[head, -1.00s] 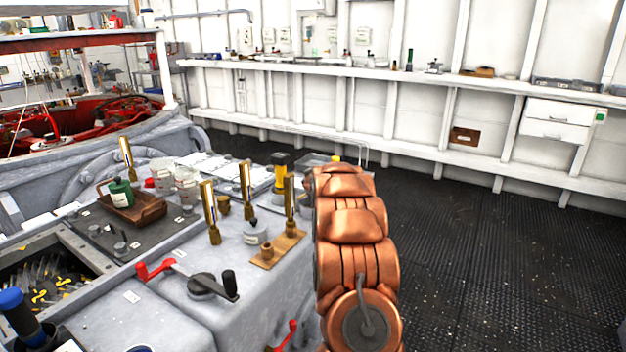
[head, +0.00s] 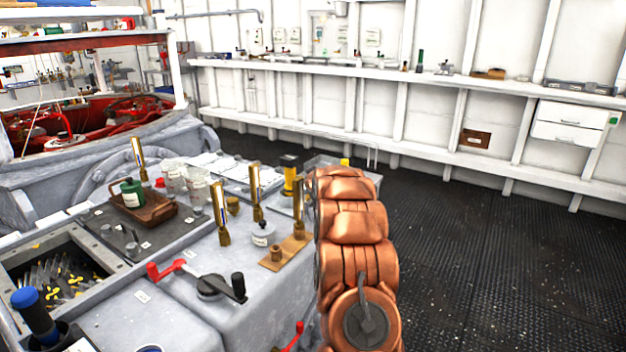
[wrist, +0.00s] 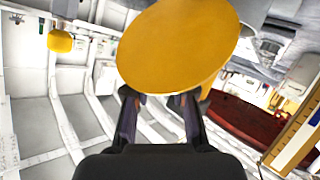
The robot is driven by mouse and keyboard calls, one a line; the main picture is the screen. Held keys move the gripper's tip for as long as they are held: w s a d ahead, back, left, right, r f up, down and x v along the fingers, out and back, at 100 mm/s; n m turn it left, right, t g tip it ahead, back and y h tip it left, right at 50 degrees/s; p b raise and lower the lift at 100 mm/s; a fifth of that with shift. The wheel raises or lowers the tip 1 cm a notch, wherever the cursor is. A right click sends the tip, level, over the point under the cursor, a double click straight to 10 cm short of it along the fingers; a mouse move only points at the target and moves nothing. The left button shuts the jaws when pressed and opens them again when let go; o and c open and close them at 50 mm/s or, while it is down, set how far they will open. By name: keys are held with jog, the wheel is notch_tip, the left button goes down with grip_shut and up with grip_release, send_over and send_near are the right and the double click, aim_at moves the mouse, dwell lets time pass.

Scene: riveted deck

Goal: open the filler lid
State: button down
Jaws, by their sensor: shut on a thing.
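A round yellow disc (wrist: 178,45), which looks like the filler lid, fills the upper middle of the wrist view. My gripper (wrist: 160,100) has its two dark fingers at the disc's lower edge, shut on it; the disc hides the fingertips and the exact contact. In the head view my gripper is hidden behind my copper arm. A yellow-and-black upright fitting (head: 290,175) stands on the grey housing left of my arm. A small yellow piece (head: 344,162) shows just above my arm; I cannot tell whether either one is the lid.
Brass upright fittings (head: 221,215) and a red-and-black crank (head: 210,286) stand on the housing beside my arm. A wooden tray (head: 160,212) holds a green container. A white shelf (head: 400,85) runs along the wall. The black deck at right is clear.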

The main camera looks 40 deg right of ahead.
jog(key=shift+w+a+f, duration=0.1)
jog(key=shift+w+a, duration=0.05)
jog(key=shift+a, duration=0.05)
jog(key=c, duration=1)
grip_release()
jog(key=shift+o, duration=0.2)
jog(key=shift+d, duration=0.1)
